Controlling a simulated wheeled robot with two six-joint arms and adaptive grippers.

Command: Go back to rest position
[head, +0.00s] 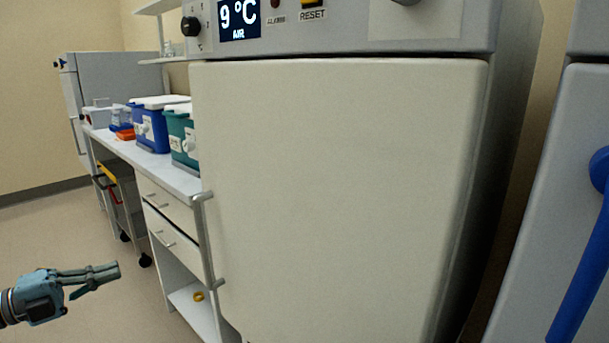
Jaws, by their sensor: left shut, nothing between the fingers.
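My left gripper (100,274) shows at the lower left of the head view, over the floor. Its fingers point right and are shut with nothing between them. It is apart from the large cabinet (330,190) in front of me, whose pale door is closed. The cabinet's display (238,18) reads 9 °C and AIR. My right gripper is not in view.
A bench (180,180) with drawers runs back on the left, with a blue box (150,132) and a green box (180,135) on it. A grey unit with a blue handle (580,280) stands close on the right. The floor (50,230) at left is clear.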

